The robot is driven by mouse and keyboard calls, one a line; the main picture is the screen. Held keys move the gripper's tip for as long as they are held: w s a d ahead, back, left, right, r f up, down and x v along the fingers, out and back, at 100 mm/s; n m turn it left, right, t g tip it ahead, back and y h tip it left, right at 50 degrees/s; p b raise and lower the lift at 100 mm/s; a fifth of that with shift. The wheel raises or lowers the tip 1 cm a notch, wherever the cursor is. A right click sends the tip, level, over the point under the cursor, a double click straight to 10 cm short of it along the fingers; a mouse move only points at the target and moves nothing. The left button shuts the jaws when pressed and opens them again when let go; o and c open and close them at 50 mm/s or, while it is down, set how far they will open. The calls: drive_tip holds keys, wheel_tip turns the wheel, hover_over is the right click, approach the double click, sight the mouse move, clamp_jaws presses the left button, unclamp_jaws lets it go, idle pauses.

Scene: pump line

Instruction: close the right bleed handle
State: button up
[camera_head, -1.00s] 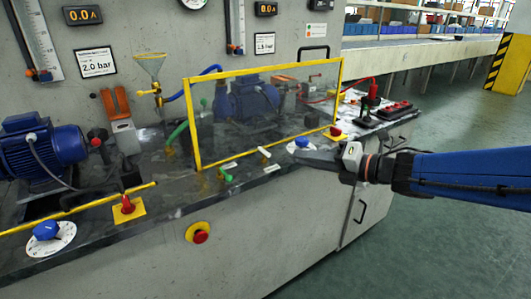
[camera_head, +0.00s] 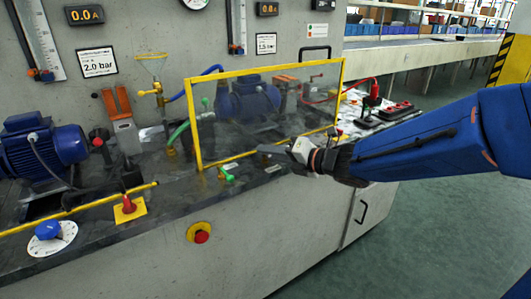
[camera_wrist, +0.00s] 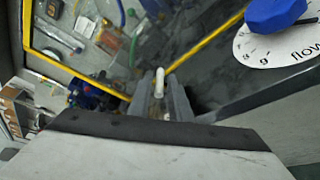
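The right bleed handle appears as a small white lever (camera_wrist: 160,80) in the wrist view, close to the fingertips and in line with the gap between them. My gripper (camera_head: 268,151) is over the bench's front edge, just right of the green handle (camera_head: 226,174). The gripper hides the white lever in the head view. In the wrist view my gripper (camera_wrist: 162,95) has its two grey fingers apart, one on each side of the lever's line. I cannot tell whether they touch it.
A yellow-framed clear guard (camera_head: 197,130) stands just behind the handles. A blue flow knob (camera_wrist: 275,14) on a white dial is close on the right in the wrist view. A red emergency button (camera_head: 201,236) is on the bench front. The floor in front is free.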

drive_tip(key=shift+w+a+f, duration=0.15)
drive_tip(key=shift+w+a, duration=0.25)
drive_tip(key=shift+a, duration=0.2)
drive_tip(key=shift+c, duration=0.4)
clamp_jaws()
